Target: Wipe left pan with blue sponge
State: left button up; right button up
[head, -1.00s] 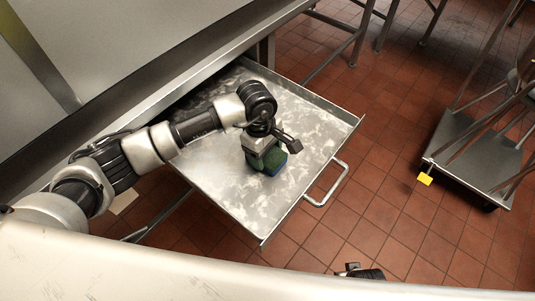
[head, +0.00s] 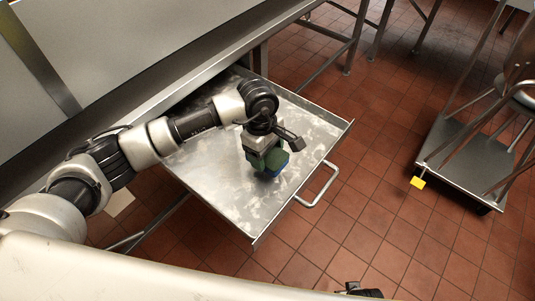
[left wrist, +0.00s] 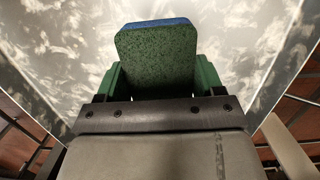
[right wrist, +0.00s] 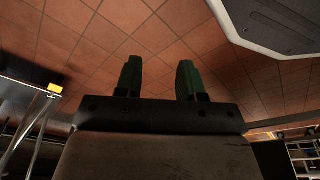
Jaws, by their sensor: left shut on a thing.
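The pan (head: 228,198) is a shallow, drawer-like metal tray pulled out from under the counter, with whitish smears over its floor. It also fills the background of the left wrist view (left wrist: 60,60). My left gripper (head: 262,152) is over the middle of the pan, pointing down, shut on the sponge (head: 272,170). In the left wrist view the sponge (left wrist: 157,58) shows a speckled green face and a blue far edge. It is at or just above the pan floor; I cannot tell if it touches. My right gripper (right wrist: 160,80) is open and empty above the floor tiles.
The pan's handle (head: 320,187) sticks out at its front right. A metal counter (head: 150,50) stands above the pan at the back left. A wheeled cart (head: 465,165) with a yellow tag (head: 417,183) stands at the right. The tiled floor between is clear.

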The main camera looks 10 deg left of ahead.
pick_arm(q)
jog(key=shift+r+p, duration=0.65)
jog(key=shift+r, duration=1.4)
pick_arm(e)
jog(key=s+f, duration=0.4)
jog(key=s, duration=0.1)
jog(key=shift+d+f, duration=0.3)
jog(key=shift+d, duration=0.05)
jog(key=shift+s, duration=0.15)
